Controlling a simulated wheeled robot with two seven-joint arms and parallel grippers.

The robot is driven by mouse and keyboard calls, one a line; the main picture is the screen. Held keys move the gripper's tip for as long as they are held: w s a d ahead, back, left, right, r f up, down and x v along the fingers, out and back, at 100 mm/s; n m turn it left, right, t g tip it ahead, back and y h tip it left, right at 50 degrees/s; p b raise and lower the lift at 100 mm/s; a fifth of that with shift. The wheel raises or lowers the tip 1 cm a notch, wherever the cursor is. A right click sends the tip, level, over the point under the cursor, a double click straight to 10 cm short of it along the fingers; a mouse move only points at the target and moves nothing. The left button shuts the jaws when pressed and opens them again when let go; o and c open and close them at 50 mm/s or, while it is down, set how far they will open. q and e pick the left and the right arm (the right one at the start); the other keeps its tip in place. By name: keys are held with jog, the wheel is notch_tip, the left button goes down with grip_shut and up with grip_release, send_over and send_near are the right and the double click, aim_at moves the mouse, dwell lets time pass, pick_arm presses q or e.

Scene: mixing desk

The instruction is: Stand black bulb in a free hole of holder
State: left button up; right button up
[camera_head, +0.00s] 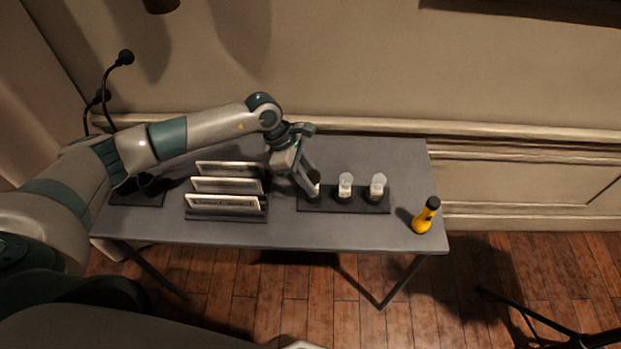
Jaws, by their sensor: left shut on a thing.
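My left gripper (307,186) reaches down over the left end of the dark holder (367,208). It is shut on the black bulb (314,177), a small piece with a dark top, partly hidden by the fingers. The bulb is at the holder's left end; I cannot tell whether its lower end is in a hole or just above it. Two white-topped bulbs (345,181) and (378,182) stand upright in the middle and right of the holder. My right gripper is not in view.
A rack with several upright light panels (226,203) stands left of the holder. A yellow bottle with a dark cap (424,219) stands near the table's right front corner. The grey table (330,234) is bare along its front edge.

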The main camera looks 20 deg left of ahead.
pick_arm(q)
jog(key=shift+f+b, duration=0.3)
jog(key=shift+b, duration=0.05)
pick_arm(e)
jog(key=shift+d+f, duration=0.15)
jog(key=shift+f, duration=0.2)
pick_arm(q)
jog(key=o, duration=1.1)
jog(key=shift+a+r, duration=0.2)
jog(key=shift+r, duration=0.2)
jog(key=b+v, duration=0.5)
jog(key=v, duration=1.1)
jog(key=shift+r, duration=0.25)
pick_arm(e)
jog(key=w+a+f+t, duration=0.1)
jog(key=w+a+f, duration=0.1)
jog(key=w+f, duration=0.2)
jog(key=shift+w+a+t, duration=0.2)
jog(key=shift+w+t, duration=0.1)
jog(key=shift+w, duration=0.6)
pick_arm(q)
jog(key=shift+a, duration=0.15)
